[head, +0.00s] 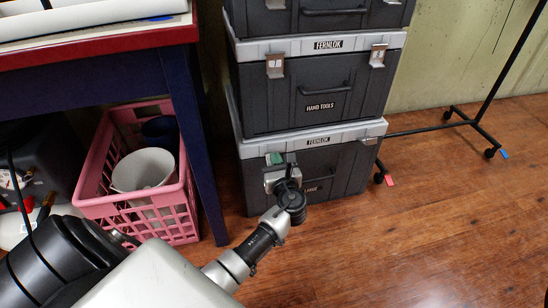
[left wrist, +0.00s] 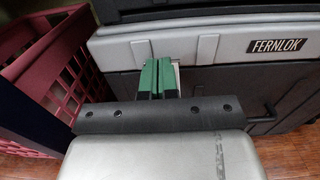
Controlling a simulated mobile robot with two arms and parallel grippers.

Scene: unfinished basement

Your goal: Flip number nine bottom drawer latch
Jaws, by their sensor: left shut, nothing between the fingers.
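The bottom grey toolbox drawer (head: 345,165) stands on the floor under the stack, with a light grey lid edge marked FERNLOK. My left gripper (head: 274,159) is at the drawer's front left, its green fingertips shut together with nothing between them. In the left wrist view the gripper (left wrist: 157,78) points at the lid edge (left wrist: 215,48). A small metal piece, seemingly the left latch (left wrist: 177,76), shows just right of the fingers and is mostly hidden by them; I cannot tell whether they touch. A right latch (head: 369,141) is partly visible on the same drawer. No number nine is readable.
The middle drawer (head: 300,105), labelled HAND TOOLS, has a left latch (head: 275,66) and a right latch (head: 378,56). A pink crate (head: 170,219) and a blue table leg (head: 192,140) stand left.

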